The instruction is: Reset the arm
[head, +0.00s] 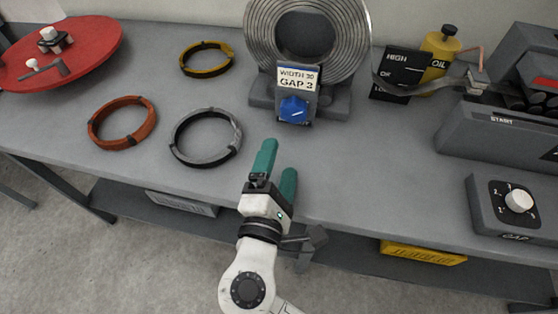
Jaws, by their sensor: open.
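My gripper (277,162) has two green fingers and a white body. It is open and empty, with a gap between the fingers. It is over the front part of the grey table (345,185), below the coil machine in the picture. My white arm comes up from the bottom middle of the picture. Whether the fingertips touch the table cannot be told.
Grey (205,137), orange (122,122) and yellow (207,58) rings lie left of my gripper. A coil machine (309,55) with a blue knob (293,108) stands behind. A red disc (70,55) is far left. A dial box (515,205) and grey machine (500,135) stand right.

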